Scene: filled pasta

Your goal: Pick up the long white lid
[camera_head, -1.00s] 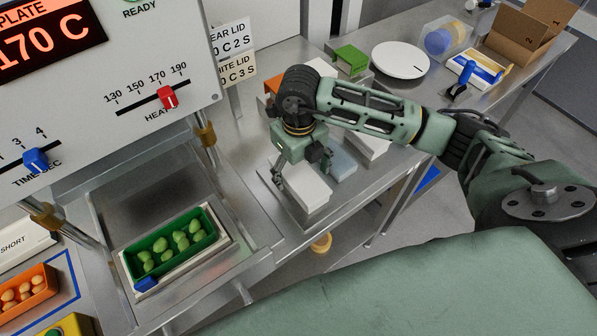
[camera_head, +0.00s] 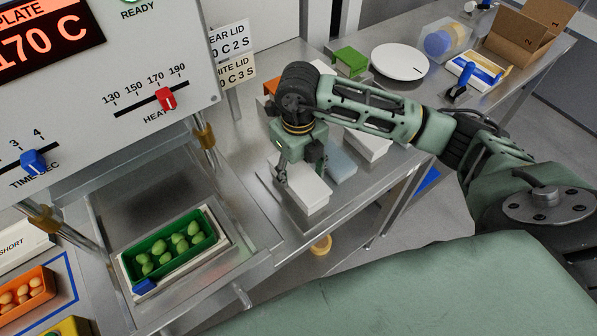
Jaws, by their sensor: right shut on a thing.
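The long white lid (camera_head: 308,196) is the top of a white stack on the metal table, in the middle of the head view. My right gripper (camera_head: 303,172) reaches down over the lid's far part and is shut on it. One finger shows on the left side of the lid; the other is partly hidden near its right side. I cannot tell whether the lid is clear of what lies under it. My left gripper is not in view.
A pale blue stack (camera_head: 341,165) and another white stack (camera_head: 368,145) lie just right of the lid. A green tray (camera_head: 214,226) of green filled pasta sits in the machine at left. A white round plate (camera_head: 399,61) stands farther back.

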